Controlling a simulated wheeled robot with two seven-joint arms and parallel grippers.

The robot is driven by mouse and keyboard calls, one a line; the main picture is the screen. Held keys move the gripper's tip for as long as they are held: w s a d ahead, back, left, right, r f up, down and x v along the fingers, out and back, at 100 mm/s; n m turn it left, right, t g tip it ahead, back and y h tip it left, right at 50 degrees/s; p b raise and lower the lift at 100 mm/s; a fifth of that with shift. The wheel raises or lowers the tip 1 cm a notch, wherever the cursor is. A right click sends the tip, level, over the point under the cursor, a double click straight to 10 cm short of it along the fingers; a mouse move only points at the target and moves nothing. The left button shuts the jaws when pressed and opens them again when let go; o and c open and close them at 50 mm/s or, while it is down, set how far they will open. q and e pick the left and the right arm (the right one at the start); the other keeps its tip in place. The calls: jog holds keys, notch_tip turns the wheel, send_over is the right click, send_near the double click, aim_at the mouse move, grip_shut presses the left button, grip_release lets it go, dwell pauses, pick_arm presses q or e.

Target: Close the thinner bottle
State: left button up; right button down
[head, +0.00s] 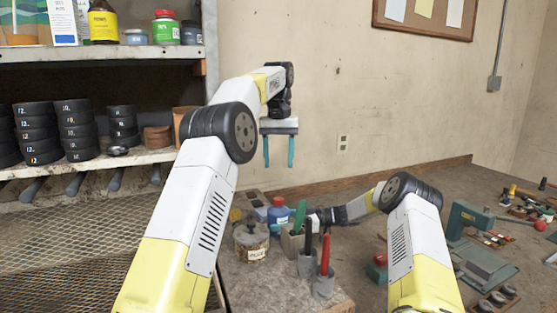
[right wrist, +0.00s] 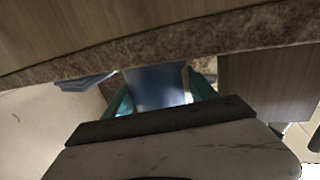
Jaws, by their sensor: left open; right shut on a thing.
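The thinner bottle (head: 276,216) looks blue, with a red top (head: 278,201), and stands upright among the bench supplies. I cannot tell how the top is seated. My right gripper (right wrist: 158,88) is shut on a blue body between its teal fingers in the right wrist view, which appears to be the bottle. In the head view the right arm reaches in from the right, and its fingers are hidden behind the tool holders. My left gripper (head: 279,148) is open and empty, fingers pointing down, above the bottle and clear of it.
A glue jar (head: 251,243) stands in front of the bottle. A block with a green-handled tool (head: 299,216) and cups with a black and a red handle (head: 325,256) crowd its right. Shelves with black rolls (head: 76,130) stand left. A green machine (head: 468,222) stands right.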

jog(key=shift+c, duration=1)
grip_release()
jog(key=w+d, duration=0.1)
jog(key=d, duration=0.6)
jog(key=shift+d, duration=0.35)
jog(key=shift+d, duration=0.1)
